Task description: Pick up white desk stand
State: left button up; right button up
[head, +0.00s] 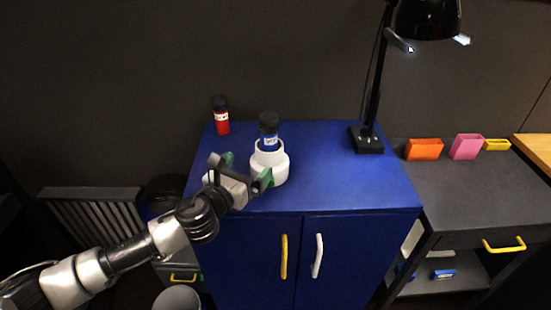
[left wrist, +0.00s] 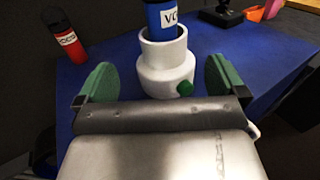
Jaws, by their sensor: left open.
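The white desk stand (head: 270,172) is a stepped white cylinder on the blue cabinet top. A blue bottle with a black cap (head: 268,130) stands upright in its top opening. My left gripper (head: 246,169) is open, its green finger pads just in front of the stand. In the left wrist view the stand (left wrist: 165,72) shows beyond and between the two pads, with a gap on each side; I cannot tell how deep they reach. A small green knob (left wrist: 185,88) shows at the stand's lower right. My right gripper is not in view.
A red bottle (head: 221,116) stands at the cabinet's back left. A black desk lamp (head: 369,138) stands at the back right. The blue cabinet top (head: 345,185) is clear right of the stand. Orange (head: 424,149) and pink (head: 466,146) holders sit on the dark desk.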

aim_at(261, 153)
pick_arm(q)
jog(key=x, duration=0.3)
jog(key=shift+d+r, duration=0.15)
jog(key=shift+w+d, duration=0.15)
jog(key=shift+w, duration=0.15)
jog(key=x, duration=0.4)
jog(key=shift+d, duration=0.15)
jog(key=shift+w+d, duration=0.25)
jog(key=shift+w, duration=0.2)
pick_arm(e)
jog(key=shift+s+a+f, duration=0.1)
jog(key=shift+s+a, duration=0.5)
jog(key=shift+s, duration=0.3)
pick_arm(q)
jog(key=c, duration=0.9)
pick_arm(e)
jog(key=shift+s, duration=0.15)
